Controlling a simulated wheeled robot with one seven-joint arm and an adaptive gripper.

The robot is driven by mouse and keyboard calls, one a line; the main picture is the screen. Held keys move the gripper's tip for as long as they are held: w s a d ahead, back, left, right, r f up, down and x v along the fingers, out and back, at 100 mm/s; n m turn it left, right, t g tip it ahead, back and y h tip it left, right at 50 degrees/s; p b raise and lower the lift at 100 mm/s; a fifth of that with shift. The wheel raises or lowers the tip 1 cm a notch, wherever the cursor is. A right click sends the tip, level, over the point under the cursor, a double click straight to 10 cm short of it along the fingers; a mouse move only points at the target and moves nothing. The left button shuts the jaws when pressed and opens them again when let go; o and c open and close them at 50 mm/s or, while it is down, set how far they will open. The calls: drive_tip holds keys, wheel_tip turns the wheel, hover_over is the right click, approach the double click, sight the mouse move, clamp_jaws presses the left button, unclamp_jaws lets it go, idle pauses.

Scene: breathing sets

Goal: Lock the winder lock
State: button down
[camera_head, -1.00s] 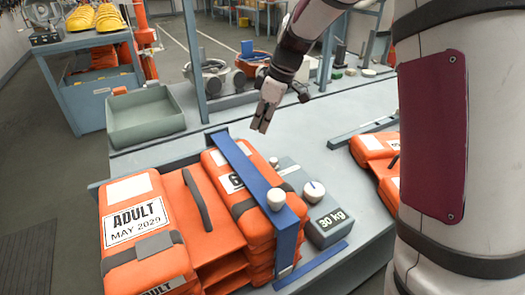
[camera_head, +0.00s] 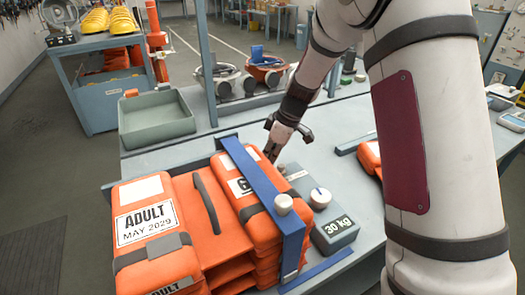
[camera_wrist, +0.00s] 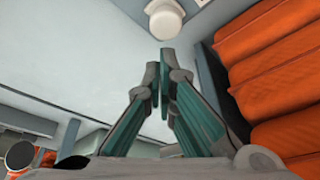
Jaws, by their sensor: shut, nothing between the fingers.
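The grey winder box (camera_head: 335,236) marked "30 kg" stands beside the orange stack on the bench. A white knob (camera_head: 320,198) with a blue mark sits on its top. A small, partly hidden knob (camera_head: 283,168) is near its far end. My gripper (camera_head: 270,156) points down by the box's far end, close to the orange stack. In the wrist view my gripper (camera_wrist: 163,78) has its fingertips together with nothing between them. A pale round knob (camera_wrist: 165,22) lies just ahead of the tips, apart from them. I cannot tell which part is the winder lock.
A blue bar (camera_head: 255,180) with a white knob (camera_head: 283,204) spans the orange packs (camera_head: 240,195). Orange packs also show in the wrist view (camera_wrist: 270,60). A grey-green bin (camera_head: 157,122) stands behind. Bare bench (camera_head: 340,165) lies right of the winder.

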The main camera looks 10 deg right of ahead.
drive_tip(key=shift+s+d, duration=0.15)
drive_tip(key=shift+d, duration=0.15)
drive_tip(key=d+b, duration=0.1)
drive_tip(key=w+d, duration=0.1)
drive_tip(key=d, duration=0.1)
drive_tip(key=d+b, duration=0.1)
drive_tip(key=shift+w+d+f+b, duration=0.1)
drive_tip(key=shift+w+d+b, duration=0.15)
drive_tip(key=shift+d+b, duration=0.15)
drive_tip(key=shift+d, duration=0.35)
wheel_tip(320, 180, up, 10)
drive_tip(key=shift+w+a+b, duration=0.15)
drive_tip(key=shift+a+b, duration=0.2)
